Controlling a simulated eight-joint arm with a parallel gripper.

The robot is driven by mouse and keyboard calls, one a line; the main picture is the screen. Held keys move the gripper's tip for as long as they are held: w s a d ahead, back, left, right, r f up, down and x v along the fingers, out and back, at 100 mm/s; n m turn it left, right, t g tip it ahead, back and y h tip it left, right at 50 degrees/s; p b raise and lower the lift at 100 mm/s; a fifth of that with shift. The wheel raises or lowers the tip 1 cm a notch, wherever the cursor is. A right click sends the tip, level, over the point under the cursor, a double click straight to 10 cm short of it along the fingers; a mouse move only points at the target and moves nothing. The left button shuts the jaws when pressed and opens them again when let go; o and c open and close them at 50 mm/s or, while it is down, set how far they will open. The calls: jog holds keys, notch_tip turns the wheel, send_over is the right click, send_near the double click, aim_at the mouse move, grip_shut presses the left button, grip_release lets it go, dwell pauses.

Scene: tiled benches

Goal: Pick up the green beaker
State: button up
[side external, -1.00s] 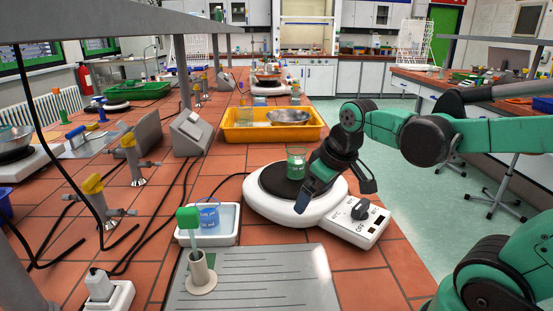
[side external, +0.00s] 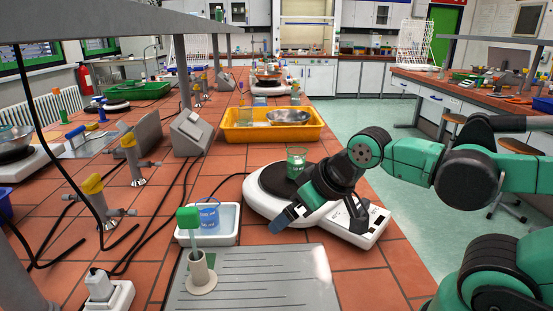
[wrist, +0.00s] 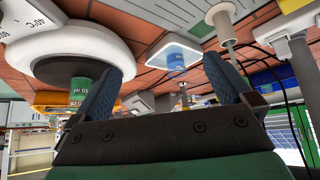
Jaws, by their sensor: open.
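The green beaker (side external: 297,158) stands upright on the dark plate of a white hotplate (side external: 258,205), left of and behind my wrist in the side view. In the wrist view, which appears upside down, the beaker (wrist: 80,89) shows beside the left finger, which partly overlaps it. My gripper (side external: 320,223) is open with nothing between its fingers, over the near side of the hotplate. In the wrist view my gripper (wrist: 165,82) has its two fingers wide apart, and the beaker is not between them.
A white tray (side external: 225,238) holds a blue beaker (side external: 209,214) left of the hotplate. A green-topped tool stands in a holder (side external: 202,278) on a grey grooved board (side external: 270,285) in front. A yellow tray (side external: 240,134) with a metal bowl sits behind the hotplate.

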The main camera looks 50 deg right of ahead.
notch_tip(320, 180, up, 5)
jog(key=m+t+y, duration=0.1)
jog(key=m+t, duration=0.5)
jog(key=m, duration=2.8)
send_over(291, 154)
jog(key=s+d, duration=0.2)
jog(key=s, duration=0.2)
jog(key=shift+m, duration=0.6)
jog(key=f, duration=0.5)
jog(key=shift+w+d+f, duration=0.1)
jog(key=shift+w+d, duration=0.2)
jog(key=shift+d, duration=0.1)
jog(key=shift+f, duration=0.35)
jog(key=shift+w+a+f, duration=0.1)
jog(key=shift+w+f, duration=0.1)
jog(key=shift+w, duration=0.1)
jog(key=shift+x, duration=2.5)
